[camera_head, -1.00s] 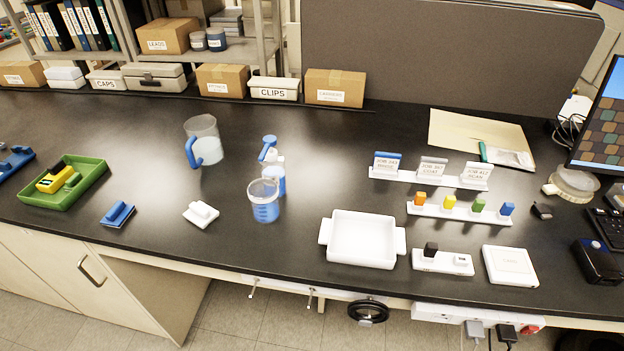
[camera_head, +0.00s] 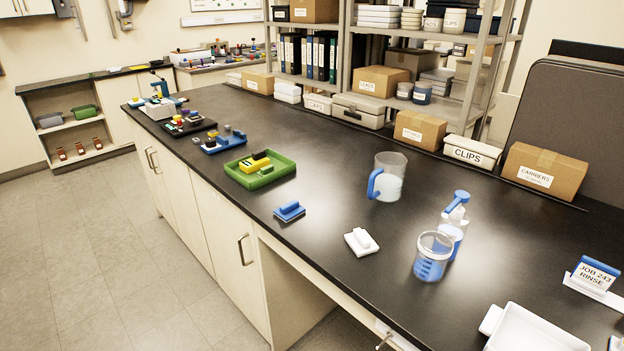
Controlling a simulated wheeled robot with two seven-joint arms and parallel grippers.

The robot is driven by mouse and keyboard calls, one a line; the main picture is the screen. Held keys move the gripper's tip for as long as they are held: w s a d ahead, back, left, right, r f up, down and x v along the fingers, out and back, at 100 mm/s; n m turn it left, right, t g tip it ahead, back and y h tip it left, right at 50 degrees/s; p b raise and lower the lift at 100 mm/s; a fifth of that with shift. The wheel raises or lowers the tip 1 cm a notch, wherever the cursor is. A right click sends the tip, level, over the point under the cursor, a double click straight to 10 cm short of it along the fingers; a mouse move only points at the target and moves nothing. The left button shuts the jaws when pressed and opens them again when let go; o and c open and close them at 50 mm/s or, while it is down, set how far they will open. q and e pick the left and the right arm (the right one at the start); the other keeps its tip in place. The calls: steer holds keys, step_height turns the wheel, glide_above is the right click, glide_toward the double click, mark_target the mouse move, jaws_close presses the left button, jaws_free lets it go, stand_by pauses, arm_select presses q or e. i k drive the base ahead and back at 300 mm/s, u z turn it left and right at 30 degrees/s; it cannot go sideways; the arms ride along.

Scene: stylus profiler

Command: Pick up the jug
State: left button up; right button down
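The jug (camera_head: 391,178) is a clear container with a blue handle on its left side and pale liquid inside. It stands upright on the black bench, near the middle of the view and clear of its neighbours. Neither of my grippers shows in the head view.
A beaker with blue liquid (camera_head: 432,257) and a blue-topped bottle (camera_head: 453,222) stand right of the jug. A white block (camera_head: 361,241), a blue block (camera_head: 289,211) and a green tray (camera_head: 281,178) lie left. Boxes, including one marked CLIPS (camera_head: 471,152), line the back.

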mark_target(385, 182)
steer(key=u, duration=1.4)
steer(key=i, duration=1.85)
steer(key=z, duration=3.25)
